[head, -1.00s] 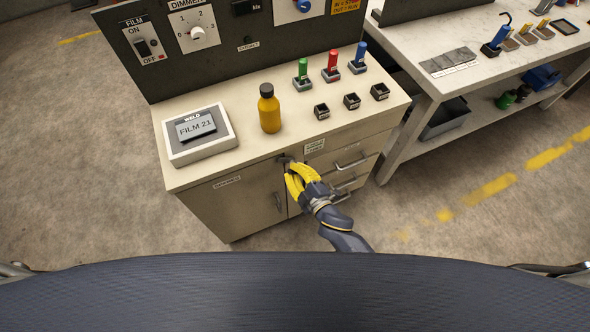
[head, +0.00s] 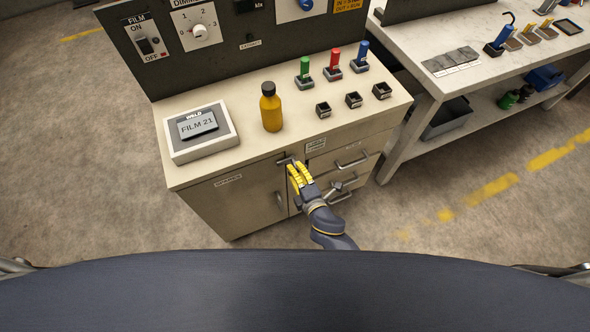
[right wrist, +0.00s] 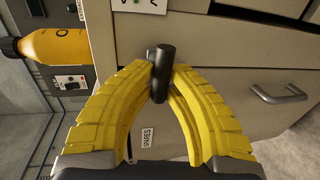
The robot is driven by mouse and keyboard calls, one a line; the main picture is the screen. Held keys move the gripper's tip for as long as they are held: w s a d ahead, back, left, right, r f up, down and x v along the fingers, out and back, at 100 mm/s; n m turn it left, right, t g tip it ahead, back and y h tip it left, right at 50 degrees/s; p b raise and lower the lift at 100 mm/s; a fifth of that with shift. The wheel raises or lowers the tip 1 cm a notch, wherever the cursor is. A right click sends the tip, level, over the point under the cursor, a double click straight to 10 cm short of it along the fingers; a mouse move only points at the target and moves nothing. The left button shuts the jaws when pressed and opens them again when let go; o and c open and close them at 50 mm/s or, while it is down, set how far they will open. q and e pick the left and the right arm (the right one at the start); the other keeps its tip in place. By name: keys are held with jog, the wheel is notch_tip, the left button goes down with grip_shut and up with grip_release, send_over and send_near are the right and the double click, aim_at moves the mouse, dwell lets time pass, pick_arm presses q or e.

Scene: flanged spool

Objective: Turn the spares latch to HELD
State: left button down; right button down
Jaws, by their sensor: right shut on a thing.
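The spares latch is a dark bar handle (right wrist: 162,74) near the top of the cream cabinet's front. It also shows in the head view (head: 285,160), partly hidden by my gripper. My right gripper (head: 293,168) has yellow ridged fingers and is shut on the latch, its tips (right wrist: 160,85) on either side of the bar in the right wrist view. A SPARES label (right wrist: 147,138) is on the door near it. I cannot read a HELD mark or tell which mark the latch points at. My left gripper is out of view.
A yellow bottle (head: 271,108) and a FILM 21 display (head: 200,130) stand on the cabinet top above. Drawer handles (head: 352,163) stick out just right of my gripper. A pale bench (head: 440,75) stands to the right. Floor in front is clear.

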jog(key=shift+s+f, duration=0.15)
jog(key=shift+f, duration=0.05)
dwell(0.3)
jog(key=c, duration=1.7)
grip_release()
jog(key=shift+a, duration=0.1)
jog(key=o, duration=0.3)
jog(key=shift+r, duration=0.1)
jog(key=shift+o, duration=0.2)
jog(key=v, duration=1.2)
